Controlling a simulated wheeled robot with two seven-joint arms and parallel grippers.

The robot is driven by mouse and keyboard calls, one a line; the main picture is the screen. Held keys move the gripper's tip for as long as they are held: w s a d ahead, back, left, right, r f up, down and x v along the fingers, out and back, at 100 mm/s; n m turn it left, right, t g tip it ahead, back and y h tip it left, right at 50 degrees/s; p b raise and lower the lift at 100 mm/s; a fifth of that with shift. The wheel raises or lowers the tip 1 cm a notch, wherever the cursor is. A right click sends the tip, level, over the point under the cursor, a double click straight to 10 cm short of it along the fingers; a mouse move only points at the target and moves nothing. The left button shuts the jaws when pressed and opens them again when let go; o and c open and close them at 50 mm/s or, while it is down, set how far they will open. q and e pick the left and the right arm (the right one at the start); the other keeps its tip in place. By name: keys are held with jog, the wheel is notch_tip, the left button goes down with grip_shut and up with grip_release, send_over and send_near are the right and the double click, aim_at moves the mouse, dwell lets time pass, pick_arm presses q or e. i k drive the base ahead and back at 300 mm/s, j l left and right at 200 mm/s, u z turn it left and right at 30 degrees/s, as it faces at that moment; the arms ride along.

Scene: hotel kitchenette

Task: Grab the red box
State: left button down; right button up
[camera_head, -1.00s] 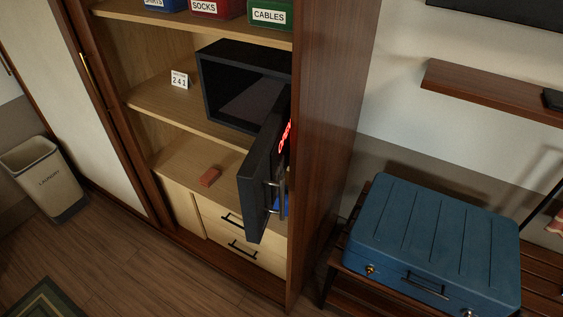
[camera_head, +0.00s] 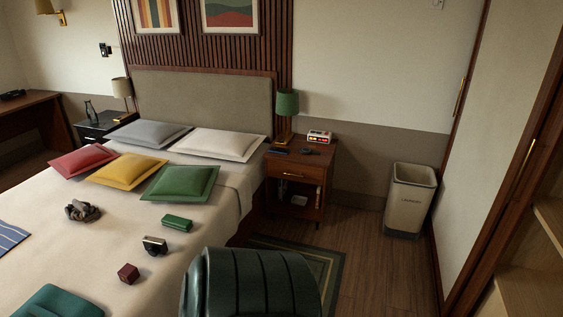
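A small dark red box (camera_head: 128,273) lies on the bed (camera_head: 213,209), near the lower left of the head view. A green box (camera_head: 177,223) and a small dark box with a pale top (camera_head: 155,245) lie farther up the bed. Neither of my grippers shows in this view. The wardrobe shelf with the small reddish block and the red SOCKS box is out of view now.
A dark green ribbed rounded object (camera_head: 250,284), perhaps a chair back, stands at the bottom middle. A nightstand (camera_head: 297,175) and laundry bin (camera_head: 410,199) stand beyond. Wooden floor (camera_head: 385,270) is clear before the wardrobe (camera_head: 500,160) at right.

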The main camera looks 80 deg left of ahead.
aim_at(128, 273)
jog(key=u, duration=3.75)
jog(key=i+l+u, duration=0.1)
jog(key=i+l, duration=0.25)
jog(key=i+l+u, duration=0.15)
jog(key=i+l, duration=0.15)
jog(key=i+l+u, duration=0.1)
jog(key=i+l, duration=0.2)
jog(key=l, duration=0.2)
jog(key=i+l+u, duration=0.15)
jog(key=l, duration=0.25)
jog(key=i, duration=0.1)
